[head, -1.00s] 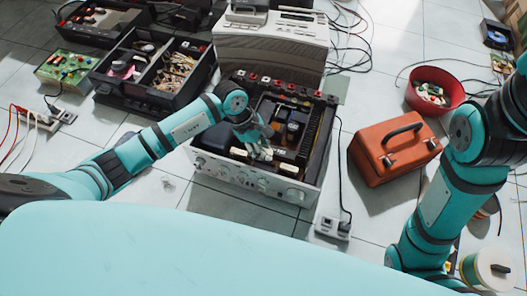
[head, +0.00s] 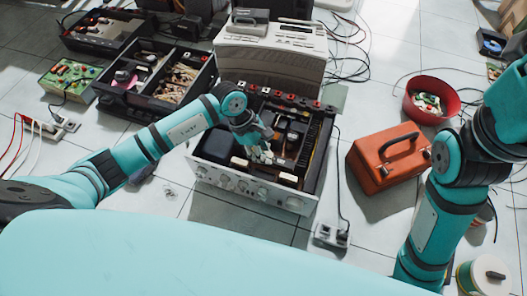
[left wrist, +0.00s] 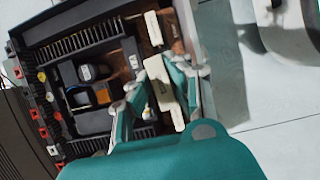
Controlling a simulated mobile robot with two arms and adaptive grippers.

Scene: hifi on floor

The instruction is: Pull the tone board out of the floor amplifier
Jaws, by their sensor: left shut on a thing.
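The floor amplifier (head: 235,182) stands open-topped in the middle of the head view, its silver knob panel facing me and its inside parts showing. My left gripper (head: 262,152) reaches down into it just behind the front panel. In the left wrist view, my left gripper (left wrist: 160,98) has its two fingers on either side of a narrow cream-topped piece, the tone board (left wrist: 160,85), and is shut on it. The board still sits low inside the amplifier, its lower part hidden. My right arm shows at the right of the head view, but its gripper is out of frame.
An orange toolbox (head: 390,158) stands right of the amplifier, with a red bowl (head: 433,98) behind it. A beige device (head: 270,60) stands close behind the amplifier. A black parts tray (head: 160,72) lies at the back left. A power strip (head: 331,236) and cable lie front right.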

